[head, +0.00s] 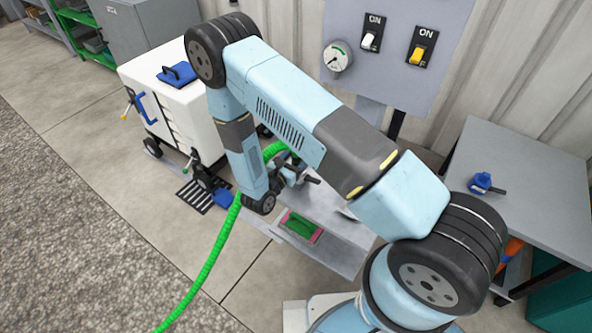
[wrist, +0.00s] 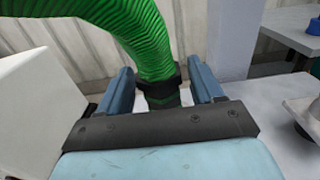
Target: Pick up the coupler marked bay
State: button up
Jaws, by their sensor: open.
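A ribbed green hose (head: 215,240) curves up from the floor to my gripper (head: 291,174) in the head view. In the wrist view, the hose (wrist: 125,28) ends in a coupler with a dark collar (wrist: 162,86). My gripper (wrist: 160,88) is open, with one blue finger on each side of this coupler. Gaps show between the fingers and the coupler. No "bay" marking is legible, so I cannot tell whether this is the named coupler. Its lower end is hidden by my gripper's body.
A white cabinet (head: 150,105) with a blue handle stands left. A grey table (head: 530,185) at right bears a small blue fitting (head: 482,183). A wall panel (head: 385,75) with a gauge and switches is behind. A pink-rimmed green patch (head: 300,227) lies below my arm.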

jog(key=shift+x, duration=0.9)
grip_shut()
